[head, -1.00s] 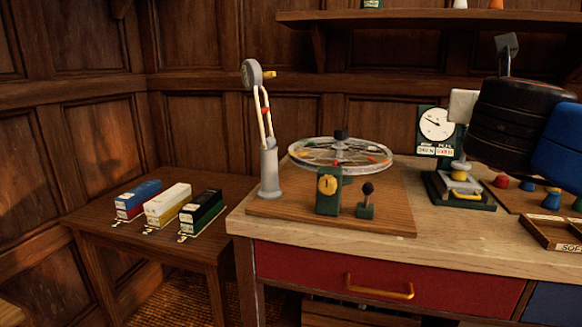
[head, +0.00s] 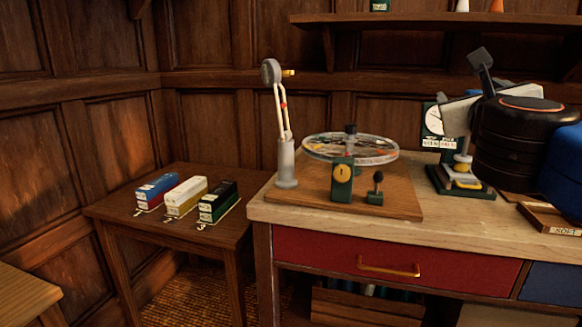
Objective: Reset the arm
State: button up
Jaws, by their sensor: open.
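My arm reaches in at the right edge of the head view, over the workbench (head: 460,218). Its black and blue links block part of the bench. My gripper (head: 480,62) is partly in view beyond the black link: a pale grey body with a dark finger pointing up. Nothing shows held in it, and its other finger is not clear. It is above the bench, in front of the green dial instrument (head: 433,122), and covers part of that dial.
A wooden board (head: 400,205) on the bench holds a spoked wheel (head: 320,147), a grey post (head: 286,165), a green box (head: 342,180) and a small lever (head: 376,190). A side table (head: 125,210) carries blue, white and green boxes. A labelled tray (head: 548,220) is at right.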

jog(key=w+a+f+n+y, duration=0.1)
jog(key=a+f+n+y, duration=0.65)
jog(key=n, duration=0.75)
jog(key=s+a+f+n+g+y, duration=0.3)
jog(key=a+f+n+g+y, duration=0.15)
jog(key=f+n, duration=0.6)
jog(key=s+d+f+n+g+h, duration=0.1)
jog(key=s+d+f+n+g, duration=0.1)
jog(key=s+f, duration=0.3)
jog(key=s+d+f+n+g+h, duration=0.2)
jog(key=s+d+f+n+g, duration=0.1)
jog(key=f, duration=0.8)
jog(key=s+d+f+n+g+h, duration=0.2)
jog(key=s+f+n+g, duration=0.2)
jog(key=s+f+n, duration=0.2)
notch_tip(320, 180, down, 2)
jog(key=shift+s+d+f, duration=0.1)
jog(key=shift+s+d, duration=0.25)
jog(key=shift+s, duration=0.1)
jog(key=shift+c, duration=0.3)
